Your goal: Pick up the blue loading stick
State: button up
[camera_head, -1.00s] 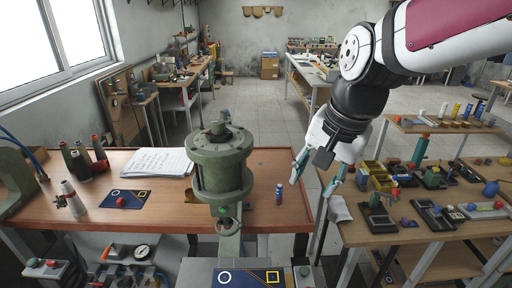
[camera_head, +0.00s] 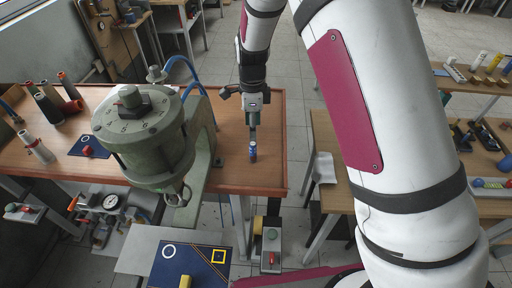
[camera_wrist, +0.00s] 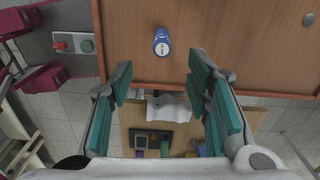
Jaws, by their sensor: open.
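The blue loading stick (camera_head: 253,152) is a small blue cylinder with a pale band, standing upright on the brown workbench (camera_head: 232,175) near its right edge. My gripper (camera_head: 252,126) points down just above and beside it in the head view. In the wrist view the stick (camera_wrist: 162,42) lies ahead of the open green fingers (camera_wrist: 162,78), roughly in line with the gap between them. Its light round end with a dark mark faces the camera. The fingers are apart and hold nothing. Whether a fingertip touches the stick cannot be told.
A large green press (camera_head: 150,145) stands left of my gripper, with a blue hose behind it. Several spools (camera_head: 55,100) and a blue card (camera_head: 90,147) are further left. A grey plate with a marked blue card (camera_head: 190,262) is in front. The bench around the stick is clear.

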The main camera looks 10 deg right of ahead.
aim_at(253, 153)
jog(key=f+b, duration=0.3)
jog(key=f, duration=1)
jog(key=shift+w, duration=0.2)
grip_shut()
